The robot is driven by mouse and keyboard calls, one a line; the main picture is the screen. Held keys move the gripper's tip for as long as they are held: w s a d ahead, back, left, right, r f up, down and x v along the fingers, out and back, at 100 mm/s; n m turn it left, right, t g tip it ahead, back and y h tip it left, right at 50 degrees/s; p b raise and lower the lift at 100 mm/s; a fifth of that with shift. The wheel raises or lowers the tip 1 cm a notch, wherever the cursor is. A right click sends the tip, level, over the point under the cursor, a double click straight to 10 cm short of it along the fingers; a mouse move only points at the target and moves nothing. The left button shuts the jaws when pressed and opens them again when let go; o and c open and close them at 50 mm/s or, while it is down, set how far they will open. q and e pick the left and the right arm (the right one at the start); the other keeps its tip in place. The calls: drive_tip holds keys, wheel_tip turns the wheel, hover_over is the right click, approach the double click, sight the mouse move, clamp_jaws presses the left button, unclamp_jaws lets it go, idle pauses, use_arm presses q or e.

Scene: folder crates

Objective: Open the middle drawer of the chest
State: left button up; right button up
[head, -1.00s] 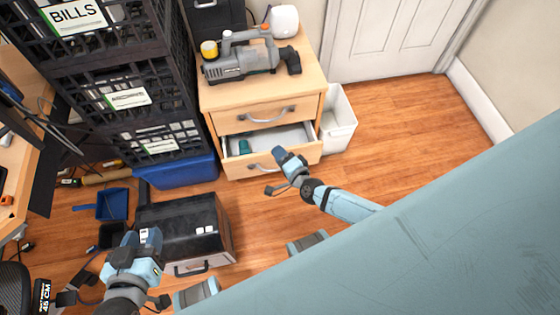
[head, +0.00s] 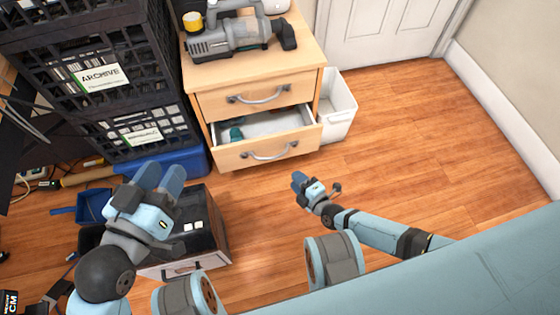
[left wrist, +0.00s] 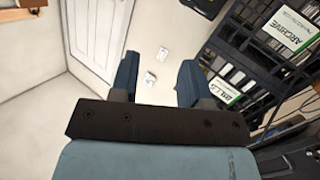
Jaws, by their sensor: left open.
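The wooden chest (head: 215,76) stands at the top middle of the head view. Its top drawer (head: 258,96), with a grey curved handle, is shut. The drawer below it, the middle drawer (head: 268,151), stands pulled out, with a teal thing (head: 233,134) inside at its left. Whatever is below that drawer is hidden. My left gripper (head: 160,174) is open and empty, left of and in front of the chest; its spread fingers also show in the left wrist view (left wrist: 158,78). My right gripper (head: 299,181) is in front of the open drawer, apart from its handle; its jaw gap is unclear.
A grey and black power tool (head: 228,42) lies on the chest. A white bin (head: 341,110) stands right of it. Black crates (head: 110,75) stacked over a blue box (head: 190,162) stand left. A dark case (head: 205,225) is on the floor near my left arm. Floor to the right is clear.

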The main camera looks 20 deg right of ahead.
sight(273, 157)
drive_tip(key=shift+n, duration=0.5)
drive_tip(key=b+x, duration=0.3)
drive_tip(key=x, duration=0.4)
drive_tip(key=b+x, duration=0.4)
drive_tip(key=x, duration=0.2)
drive_tip(key=shift+w+a+f, duration=0.15)
drive_tip(key=shift+w+f, duration=0.1)
drive_tip(key=shift+f, duration=0.05)
use_arm(q)
drive_tip(key=w+m, duration=0.1)
drive_tip(key=w+a+m+t, duration=0.1)
drive_tip(key=m, duration=0.1)
drive_tip(key=w+m+h, duration=0.1)
drive_tip(key=shift+a+f+t, duration=0.15)
drive_tip(key=shift+a+t, duration=0.1)
drive_tip(key=shift+t, duration=0.15)
use_arm(e)
clamp_jaws()
